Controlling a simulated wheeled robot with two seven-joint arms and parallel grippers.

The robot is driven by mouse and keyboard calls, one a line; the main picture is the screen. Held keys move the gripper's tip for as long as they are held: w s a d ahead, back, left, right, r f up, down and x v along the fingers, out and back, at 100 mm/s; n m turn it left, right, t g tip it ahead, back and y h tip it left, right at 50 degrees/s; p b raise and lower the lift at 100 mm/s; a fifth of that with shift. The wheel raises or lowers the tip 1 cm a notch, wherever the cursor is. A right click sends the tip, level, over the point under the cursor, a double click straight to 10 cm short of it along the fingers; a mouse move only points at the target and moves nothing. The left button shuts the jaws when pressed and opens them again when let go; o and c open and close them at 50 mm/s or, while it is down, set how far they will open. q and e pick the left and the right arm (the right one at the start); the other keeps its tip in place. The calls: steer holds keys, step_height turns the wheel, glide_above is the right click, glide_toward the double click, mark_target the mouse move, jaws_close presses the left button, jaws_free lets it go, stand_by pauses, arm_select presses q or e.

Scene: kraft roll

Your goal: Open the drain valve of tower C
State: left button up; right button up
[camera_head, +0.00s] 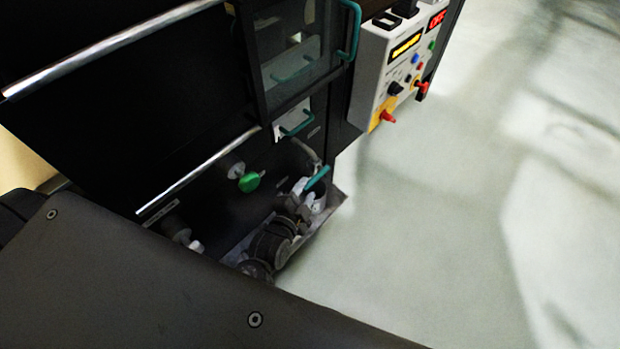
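A small teal lever (317,178) shows low on the dark cabinet, above a grey tray (333,205). It may be the drain valve's handle; I cannot read a tower label. My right gripper is not in view.
A green round knob (249,182) sits left of my gripper on the dark panel. Above are a glazed door (290,45) and a small drawer front (292,118) with teal handles. A control box (395,70) juts out at the upper right. The pale floor (430,200) at right is clear.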

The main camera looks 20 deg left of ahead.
mark_target(309, 186)
arm_select(q)
steer(key=x, duration=0.5)
jaws_close()
steer(key=shift+f, duration=0.1)
